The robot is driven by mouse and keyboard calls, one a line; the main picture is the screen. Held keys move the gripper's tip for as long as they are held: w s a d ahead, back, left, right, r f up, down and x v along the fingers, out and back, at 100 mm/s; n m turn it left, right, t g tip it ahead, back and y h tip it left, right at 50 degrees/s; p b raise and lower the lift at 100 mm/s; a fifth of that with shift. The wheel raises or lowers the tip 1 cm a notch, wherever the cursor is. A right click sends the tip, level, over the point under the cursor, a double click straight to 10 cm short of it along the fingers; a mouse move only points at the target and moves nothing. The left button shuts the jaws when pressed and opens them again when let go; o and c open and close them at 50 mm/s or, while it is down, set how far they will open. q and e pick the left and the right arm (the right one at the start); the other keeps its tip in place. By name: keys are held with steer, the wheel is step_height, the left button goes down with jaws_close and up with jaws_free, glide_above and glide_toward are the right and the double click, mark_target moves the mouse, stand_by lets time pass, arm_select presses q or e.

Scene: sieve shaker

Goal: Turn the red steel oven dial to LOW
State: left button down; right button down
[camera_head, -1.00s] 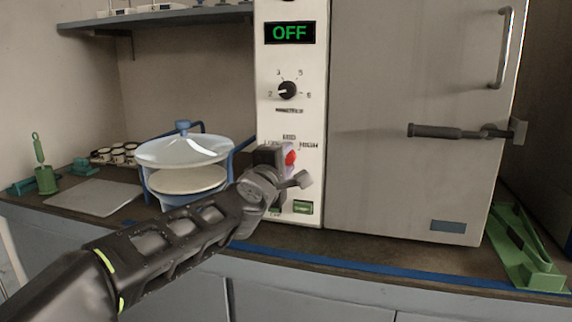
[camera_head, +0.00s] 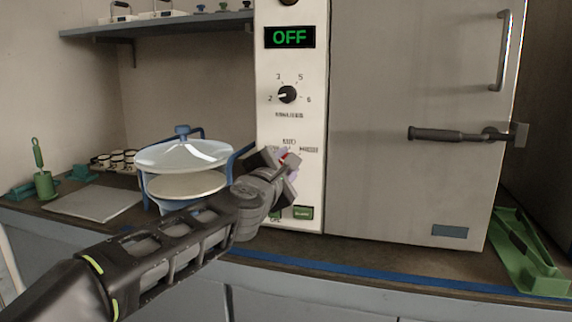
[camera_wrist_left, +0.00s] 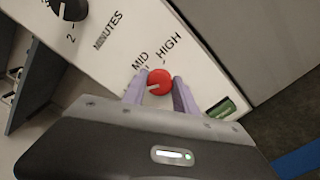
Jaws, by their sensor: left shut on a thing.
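The red dial (camera_wrist_left: 160,81) is on the white oven panel (camera_head: 265,120), below the MID and HIGH labels in the left wrist view. Its white mark points left and slightly down in that view, towards one finger; the LOW label is hidden there. My left gripper (camera_wrist_left: 157,93) is shut on the dial, with a lilac finger on either side. In the head view the left gripper (camera_head: 284,172) is tilted and covers most of the dial; only a little red shows. The display (camera_head: 290,37) reads OFF. My right gripper is not in view.
A black minutes knob (camera_head: 287,94) is above the dial, and green buttons (camera_head: 303,213) are below it. The grey oven door (camera_head: 400,180) with its handle (camera_head: 440,133) is to the right. A sieve-like stack with a pale lid (camera_head: 185,153) stands close on the left.

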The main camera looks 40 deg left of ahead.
arm_select(q)
steer(key=c, duration=1)
jaws_free()
steer(key=shift+o, duration=0.2)
steer(key=shift+s, duration=0.1)
steer(key=p+v, duration=0.1)
steer(key=v, duration=0.6)
steer(key=shift+s+p, duration=0.3)
steer(key=shift+p, duration=0.05)
steer(key=shift+d, duration=0.1)
